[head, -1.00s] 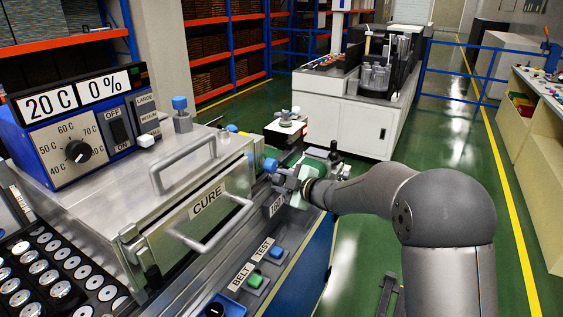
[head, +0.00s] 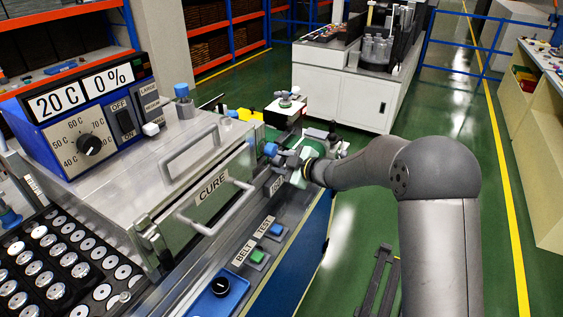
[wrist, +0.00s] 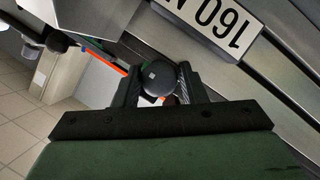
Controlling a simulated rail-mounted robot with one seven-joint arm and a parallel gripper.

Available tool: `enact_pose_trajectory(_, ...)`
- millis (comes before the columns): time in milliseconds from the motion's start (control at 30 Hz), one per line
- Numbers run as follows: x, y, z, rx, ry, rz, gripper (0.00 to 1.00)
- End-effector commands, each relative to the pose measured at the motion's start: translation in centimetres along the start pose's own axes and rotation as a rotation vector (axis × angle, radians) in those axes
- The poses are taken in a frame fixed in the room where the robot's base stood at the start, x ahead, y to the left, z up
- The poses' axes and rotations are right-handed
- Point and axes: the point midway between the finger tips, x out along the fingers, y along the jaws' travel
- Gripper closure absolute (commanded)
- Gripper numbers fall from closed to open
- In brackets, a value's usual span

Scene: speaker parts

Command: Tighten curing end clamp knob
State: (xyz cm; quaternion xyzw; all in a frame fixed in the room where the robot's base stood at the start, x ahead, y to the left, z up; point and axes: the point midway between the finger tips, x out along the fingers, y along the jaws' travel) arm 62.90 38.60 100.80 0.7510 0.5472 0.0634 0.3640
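A dark round knob (wrist: 158,78) with a small pale square on its face shows in the wrist view. My gripper (wrist: 160,88) has one black finger on each side of it, close against its sides, and looks shut on it. In the head view my gripper (head: 303,162) is at the far end of the curing machine (head: 214,192), by the label plate marked 160. The dark knob is hidden there by my gripper. A blue knob (head: 270,149) stands just left of my gripper.
The 160 N plate (wrist: 215,22) lies close above right of my fingers. Blue and green buttons (head: 257,256) sit on the machine's front ledge. A parts tray (head: 60,265) is at the lower left. Green floor right of my arm is mostly clear.

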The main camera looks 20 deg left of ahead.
Motion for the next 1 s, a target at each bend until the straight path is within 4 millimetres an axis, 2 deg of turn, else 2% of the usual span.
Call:
enact_pose_trajectory(67, 0.0, 0.0, 0.2, 0.001, -0.002, 0.000, 0.45)
enact_pose_trajectory(333, -0.1, 0.0, 0.0, 0.000, 0.000, 0.001, 0.45)
enact_pose_trajectory(467, -1.0, 0.1, 0.0, -0.002, 0.000, 0.003, 0.45)
enact_pose_trajectory(567, -2.6, 0.1, 0.1, -0.001, -0.001, 0.004, 0.45)
enact_pose_trajectory(1000, -13.2, 0.1, 0.2, -0.002, -0.003, 0.005, 0.45)
